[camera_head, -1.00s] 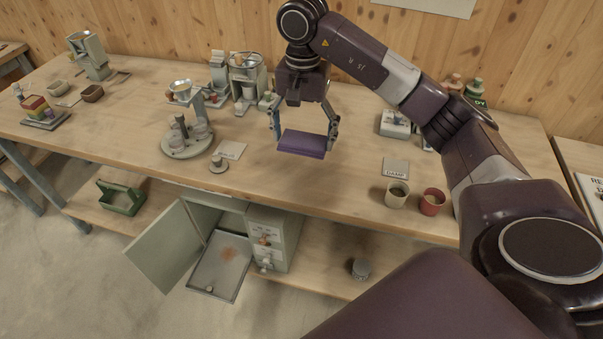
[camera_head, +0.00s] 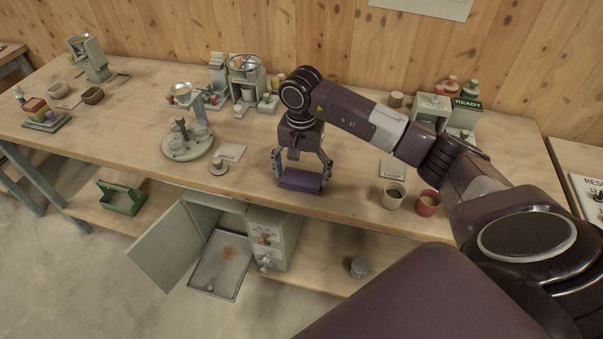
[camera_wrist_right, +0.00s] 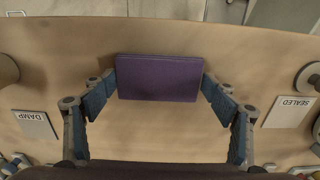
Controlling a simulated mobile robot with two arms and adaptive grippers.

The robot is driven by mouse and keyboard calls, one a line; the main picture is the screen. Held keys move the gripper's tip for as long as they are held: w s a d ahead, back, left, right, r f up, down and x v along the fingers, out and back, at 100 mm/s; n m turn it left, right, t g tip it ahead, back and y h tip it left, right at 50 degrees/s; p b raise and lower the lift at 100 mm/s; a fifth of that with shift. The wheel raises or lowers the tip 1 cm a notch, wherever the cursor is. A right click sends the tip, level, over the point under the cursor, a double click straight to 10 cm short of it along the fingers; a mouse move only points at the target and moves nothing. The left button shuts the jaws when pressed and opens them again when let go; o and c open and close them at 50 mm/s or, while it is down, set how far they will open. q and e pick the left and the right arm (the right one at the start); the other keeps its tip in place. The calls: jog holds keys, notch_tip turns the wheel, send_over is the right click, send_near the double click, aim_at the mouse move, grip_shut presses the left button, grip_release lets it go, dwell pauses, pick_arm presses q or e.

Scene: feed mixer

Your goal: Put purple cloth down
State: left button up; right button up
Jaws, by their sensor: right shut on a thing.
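The purple cloth (camera_head: 301,180) is a folded flat rectangle near the front edge of the workbench (camera_head: 345,195). My right gripper (camera_head: 302,170) points down and is shut on it. In the right wrist view the cloth (camera_wrist_right: 160,78) lies between the two blue fingertips (camera_wrist_right: 159,85), which press on its short ends. The cloth is at or just above the bench top; I cannot tell whether it touches. My left gripper is not in view.
A DAMP card (camera_head: 392,169) lies right of the gripper, with a cream cup (camera_head: 394,196) and a red cup (camera_head: 428,203). Left are a small round weight (camera_head: 219,167) and a round stand (camera_head: 187,147). A cabinet with an open door (camera_head: 168,248) stands below.

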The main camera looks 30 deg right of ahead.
aim_at(301, 177)
jog(key=shift+f, duration=0.2)
jog(key=o, duration=1.2)
jog(key=shift+o, duration=0.2)
jog(key=shift+r, duration=0.15)
jog(key=shift+r, duration=0.2)
notch_tip(301, 177, up, 12)
jog(key=b, duration=0.2)
jog(key=shift+b, duration=0.4)
